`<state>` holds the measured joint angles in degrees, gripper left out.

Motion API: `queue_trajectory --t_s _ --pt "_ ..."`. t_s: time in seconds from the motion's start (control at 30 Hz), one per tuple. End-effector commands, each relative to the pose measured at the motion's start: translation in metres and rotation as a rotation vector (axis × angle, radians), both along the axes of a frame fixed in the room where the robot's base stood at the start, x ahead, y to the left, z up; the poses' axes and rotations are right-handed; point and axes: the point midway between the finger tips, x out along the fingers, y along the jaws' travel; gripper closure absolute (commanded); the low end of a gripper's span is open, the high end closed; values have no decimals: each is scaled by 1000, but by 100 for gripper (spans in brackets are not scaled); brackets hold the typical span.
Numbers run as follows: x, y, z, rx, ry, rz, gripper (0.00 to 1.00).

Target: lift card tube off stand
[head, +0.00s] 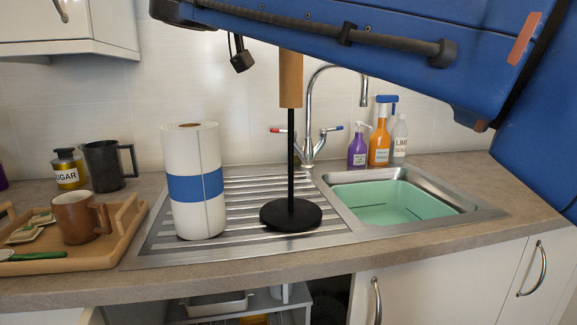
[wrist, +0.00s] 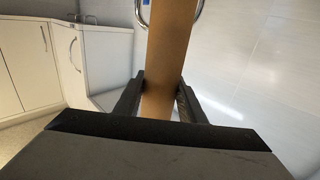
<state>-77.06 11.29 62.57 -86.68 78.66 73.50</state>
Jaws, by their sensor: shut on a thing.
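The card tube (head: 291,80) is a plain brown cylinder, upright in the head view, its top hidden behind my blue arm. Its lower end is well above the base of the black stand (head: 291,215), with a long stretch of bare rod below it. I cannot tell whether the rod's top is still inside the tube. The stand is upright on the ribbed drainer. In the wrist view my gripper (wrist: 160,95) is shut on the card tube (wrist: 168,50), one dark finger on each side. The gripper is hidden in the head view.
A white paper roll with a blue band (head: 196,185) stands left of the stand. The tap (head: 308,125) is close behind the rod. The sink with a green basin (head: 390,203) is to the right, with several bottles (head: 379,140) behind. A wooden tray with a mug (head: 78,218) is at left.

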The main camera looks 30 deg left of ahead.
Motion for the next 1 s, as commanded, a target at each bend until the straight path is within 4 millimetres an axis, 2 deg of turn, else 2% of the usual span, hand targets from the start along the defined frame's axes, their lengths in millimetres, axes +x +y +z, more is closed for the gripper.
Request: queue_trajectory --t_s 0.23,0.73,1.0 --pt "0 0 2 1 0 0 73" --pt "0 0 34 3 0 0 73" --pt "0 0 40 1 0 0 73"
